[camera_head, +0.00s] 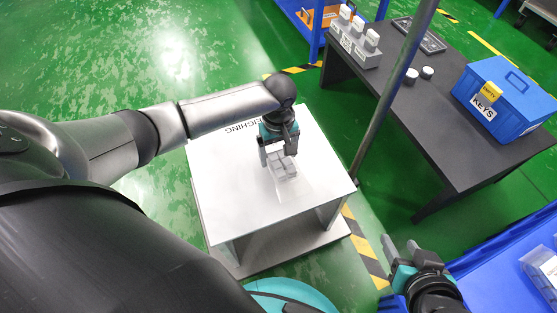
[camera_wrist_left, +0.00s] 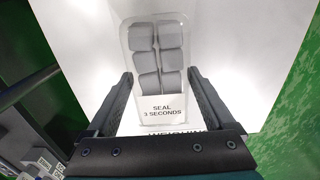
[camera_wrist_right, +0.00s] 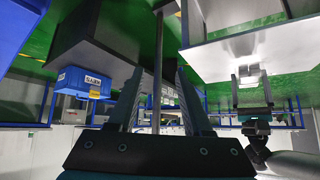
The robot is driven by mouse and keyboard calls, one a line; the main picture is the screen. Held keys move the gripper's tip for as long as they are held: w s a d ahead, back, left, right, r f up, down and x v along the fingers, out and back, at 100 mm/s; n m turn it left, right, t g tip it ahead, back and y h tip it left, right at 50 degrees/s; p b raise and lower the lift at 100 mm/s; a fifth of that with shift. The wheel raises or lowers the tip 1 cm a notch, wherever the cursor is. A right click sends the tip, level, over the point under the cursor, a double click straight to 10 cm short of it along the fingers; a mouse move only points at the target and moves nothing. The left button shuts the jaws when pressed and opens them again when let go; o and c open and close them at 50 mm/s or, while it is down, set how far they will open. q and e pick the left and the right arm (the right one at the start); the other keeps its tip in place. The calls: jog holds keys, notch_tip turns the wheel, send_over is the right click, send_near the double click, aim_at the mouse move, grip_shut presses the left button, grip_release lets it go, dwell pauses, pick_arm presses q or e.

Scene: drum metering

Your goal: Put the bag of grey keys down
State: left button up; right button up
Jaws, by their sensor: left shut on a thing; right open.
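The bag of grey keys (camera_head: 284,169) is a clear pouch with several grey blocks in two columns. In the left wrist view the bag (camera_wrist_left: 156,58) shows a white label reading "SEAL 3 SECONDS". My left gripper (camera_head: 277,150) is shut on the bag, pointing down over the white weighing table (camera_head: 225,185). In the left wrist view its fingers (camera_wrist_left: 160,90) stand on either side of the bag's label end. I cannot tell whether the bag touches the tabletop. My right gripper (camera_head: 402,252) is open and empty, low at the right, away from the table; its fingers (camera_wrist_right: 160,80) are spread.
A dark table (camera_head: 430,130) at the right holds a blue box (camera_head: 505,100) marked "KEYS", a grey holder with white-topped pieces (camera_head: 357,50) and a dark tray (camera_head: 419,35). A metal post (camera_head: 390,95) rises beside the white table. The white top around the bag is clear.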

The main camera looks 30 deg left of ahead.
aim_at(278, 161)
pick_arm(q)
notch_tip(278, 161, down, 2)
jog(key=shift+b, duration=0.55)
jog(key=shift+f, duration=0.35)
jog(key=shift+f+b, duration=0.15)
jog(key=shift+b, duration=0.15)
pick_arm(e)
jog(key=shift+w+a+r+t+y, duration=0.1)
jog(key=shift+w+a+t+y, duration=0.2)
jog(key=shift+a+t, duration=0.3)
jog(key=shift+w+a+r+t+y, duration=0.15)
jog(key=shift+w+a+t+y, duration=0.2)
jog(key=shift+a+t, duration=0.3)
jog(key=shift+w+a+r+t+y, duration=0.1)
jog(key=shift+w+a+t+y, duration=0.3)
jog(key=shift+a, duration=0.3)
jog(key=shift+s, duration=0.1)
pick_arm(q)
jog(key=shift+f, duration=0.2)
jog(key=o, duration=1.2)
jog(key=shift+o, duration=0.2)
